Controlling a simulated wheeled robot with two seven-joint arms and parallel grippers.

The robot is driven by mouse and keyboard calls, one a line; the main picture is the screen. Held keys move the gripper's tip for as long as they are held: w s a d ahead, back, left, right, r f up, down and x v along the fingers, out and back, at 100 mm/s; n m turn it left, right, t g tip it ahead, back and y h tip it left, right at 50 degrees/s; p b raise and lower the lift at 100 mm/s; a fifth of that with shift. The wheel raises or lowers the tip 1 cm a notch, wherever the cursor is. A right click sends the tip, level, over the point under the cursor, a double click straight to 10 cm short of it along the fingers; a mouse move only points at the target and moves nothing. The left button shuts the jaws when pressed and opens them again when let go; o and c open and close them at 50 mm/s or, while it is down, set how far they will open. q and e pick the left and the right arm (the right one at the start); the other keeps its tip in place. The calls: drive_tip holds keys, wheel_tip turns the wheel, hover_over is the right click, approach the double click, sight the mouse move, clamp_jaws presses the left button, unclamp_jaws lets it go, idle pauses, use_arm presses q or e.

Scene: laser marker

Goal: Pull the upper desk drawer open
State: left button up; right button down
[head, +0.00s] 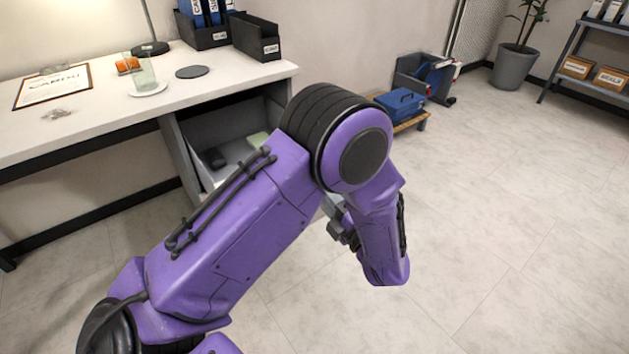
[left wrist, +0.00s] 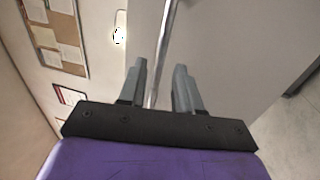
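The upper desk drawer (head: 200,172) stands pulled out under the right end of the desk; its inside shows in the head view, holding a black object and a pale green one. My arm hides its front there. In the left wrist view its grey front panel (left wrist: 235,50) fills the right, with a thin metal bar handle (left wrist: 168,35) running down between the fingers. My left gripper (left wrist: 160,72) is open, one finger on each side of the bar; whether either touches it is unclear. In the head view it is mostly hidden behind my forearm. My right gripper is not in view.
The white desk (head: 100,125) carries a glass (head: 143,75), a framed paper (head: 54,86), a dark coaster (head: 192,72) and file boxes (head: 257,37). The floor at right is clear.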

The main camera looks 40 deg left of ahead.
use_arm(q)
drive_tip(key=v, duration=0.6)
